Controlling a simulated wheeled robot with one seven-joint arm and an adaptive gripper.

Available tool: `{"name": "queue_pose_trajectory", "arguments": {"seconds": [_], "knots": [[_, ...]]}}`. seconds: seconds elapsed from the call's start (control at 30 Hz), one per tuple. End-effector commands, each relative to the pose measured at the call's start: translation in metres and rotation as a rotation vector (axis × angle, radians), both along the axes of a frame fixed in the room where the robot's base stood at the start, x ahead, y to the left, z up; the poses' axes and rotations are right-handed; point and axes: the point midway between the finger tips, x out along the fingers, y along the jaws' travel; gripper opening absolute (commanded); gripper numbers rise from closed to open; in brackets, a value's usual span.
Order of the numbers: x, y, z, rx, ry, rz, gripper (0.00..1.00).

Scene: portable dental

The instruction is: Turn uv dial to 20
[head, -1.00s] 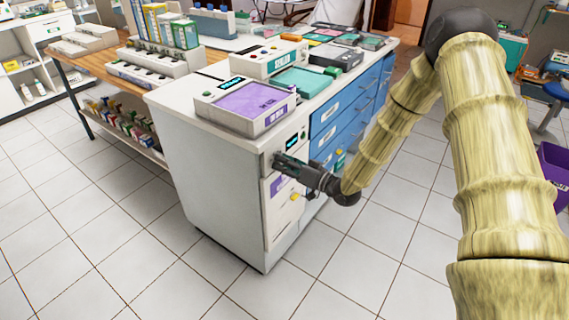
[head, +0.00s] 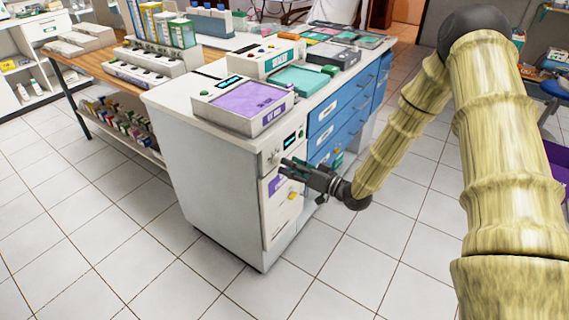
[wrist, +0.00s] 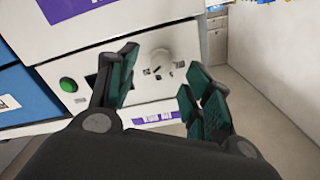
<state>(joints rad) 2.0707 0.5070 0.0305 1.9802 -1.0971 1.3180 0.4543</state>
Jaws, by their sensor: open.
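The uv dial is a pale round knob (head: 275,157) on the upper front of the white cabinet (head: 205,180), left of a small dark display (head: 292,141). In the wrist view the dial (wrist: 158,62) shows between my fingers, with dark marks around it. Its setting is too small to read. My gripper (head: 284,170) is open and empty, just in front of the panel and slightly below and right of the dial in the head view. In the wrist view its two green-padded fingers (wrist: 160,88) are spread apart, with the dial beyond them; I see no contact.
A green button (wrist: 68,85) sits beside the display in the wrist view. A purple-topped box (head: 243,103) stands on the cabinet. Blue drawers (head: 340,118) adjoin it. The tiled floor (head: 350,270) in front is clear.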

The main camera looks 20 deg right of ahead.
Motion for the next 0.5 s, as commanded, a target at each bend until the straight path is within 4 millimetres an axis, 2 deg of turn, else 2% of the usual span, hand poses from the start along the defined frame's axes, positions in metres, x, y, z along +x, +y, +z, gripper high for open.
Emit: {"name": "queue_pose_trajectory", "arguments": {"seconds": [0.23,0.5], "knots": [[-0.036,-0.029,0.0,0.001,0.0,-0.003,0.5],[-0.06,-0.047,0.0,0.0,0.0,-0.001,0.5]]}}
